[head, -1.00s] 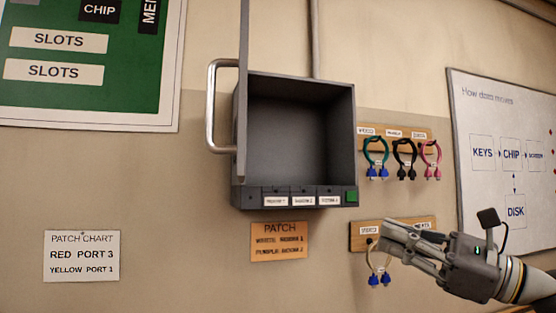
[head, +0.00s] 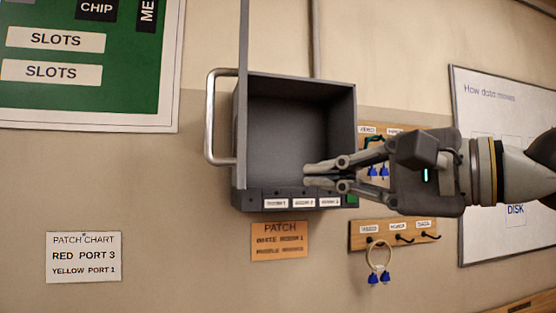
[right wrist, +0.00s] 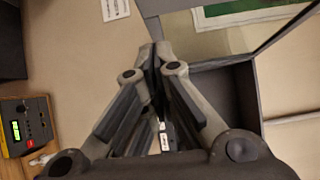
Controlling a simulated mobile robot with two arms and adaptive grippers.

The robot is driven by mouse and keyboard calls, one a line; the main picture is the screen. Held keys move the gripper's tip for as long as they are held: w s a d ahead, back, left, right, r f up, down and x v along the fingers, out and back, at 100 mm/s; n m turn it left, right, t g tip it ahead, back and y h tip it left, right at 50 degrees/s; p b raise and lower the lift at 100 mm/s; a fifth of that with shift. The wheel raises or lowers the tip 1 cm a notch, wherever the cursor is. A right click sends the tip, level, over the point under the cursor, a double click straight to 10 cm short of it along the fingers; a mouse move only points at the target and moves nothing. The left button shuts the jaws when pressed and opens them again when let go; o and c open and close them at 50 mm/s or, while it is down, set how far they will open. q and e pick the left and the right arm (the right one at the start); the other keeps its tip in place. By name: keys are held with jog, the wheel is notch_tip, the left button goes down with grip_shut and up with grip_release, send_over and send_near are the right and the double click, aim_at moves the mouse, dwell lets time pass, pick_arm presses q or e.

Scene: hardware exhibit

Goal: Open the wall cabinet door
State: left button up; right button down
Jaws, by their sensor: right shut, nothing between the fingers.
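The grey wall cabinet (head: 295,115) is open at the front in the head view and its inside looks empty. Its door (head: 243,90) stands swung out at the left side, seen nearly edge-on, with the silver bar handle (head: 211,125) on its left. My right gripper (head: 307,176) is shut and empty, its fingertips in front of the lower right part of the cabinet opening. In the right wrist view the shut fingers (right wrist: 155,52) show beside part of the cabinet (right wrist: 228,90). Whether they touch the cabinet cannot be told. My left gripper is not in view.
A lower hook rack (head: 362,242) holds a cable loop (head: 379,257); an upper rack (head: 367,130) is partly hidden behind my gripper. A whiteboard (head: 490,100) hangs at right. Patch notes (head: 279,241) hang below the cabinet.

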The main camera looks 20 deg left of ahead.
pick_arm(q)
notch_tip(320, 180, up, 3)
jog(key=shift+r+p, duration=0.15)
jog(key=shift+p, duration=1.1)
pick_arm(e)
jog(key=a, duration=0.6)
jog(key=shift+s+a, duration=0.3)
jog(key=shift+a, duration=0.05)
